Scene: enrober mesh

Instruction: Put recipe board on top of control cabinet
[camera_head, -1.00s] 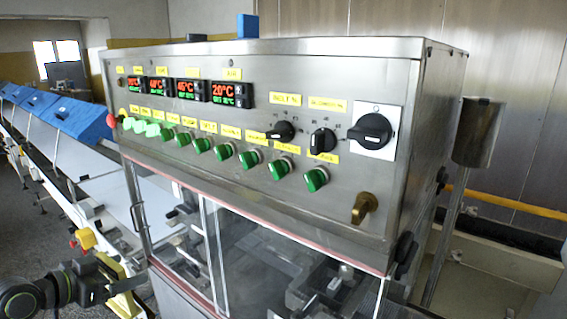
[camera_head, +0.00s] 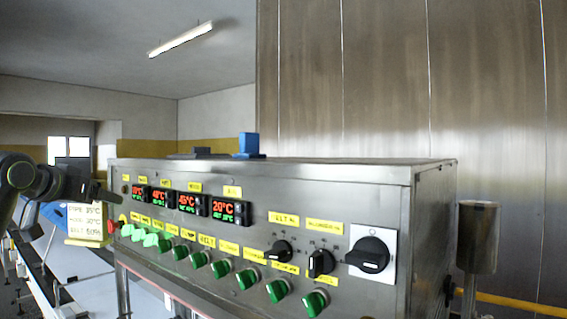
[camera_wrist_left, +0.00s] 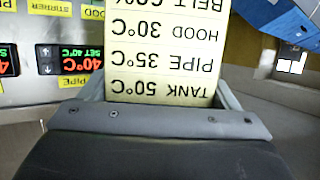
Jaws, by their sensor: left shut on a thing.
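The recipe board (camera_head: 88,226) is a pale yellow card with dark printed lines. It hangs below my left gripper (camera_head: 100,193) at the left, beside the control cabinet's left end. My left gripper is shut on the board. In the left wrist view the board (camera_wrist_left: 165,62) shows upside down between the jaws (camera_wrist_left: 160,100), with lines for tank, pipe, hood and belt. The control cabinet (camera_head: 345,210) is a brushed steel box with displays, green buttons and black knobs. Its flat top (camera_head: 330,170) shows as a thin strip. My right gripper is out of view.
A blue block (camera_head: 248,146) and a dark flat item (camera_head: 200,153) stand on the cabinet top toward the left. The top's right part looks clear. A steel cup (camera_head: 478,236) on a post stands at the right. A steel wall rises behind.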

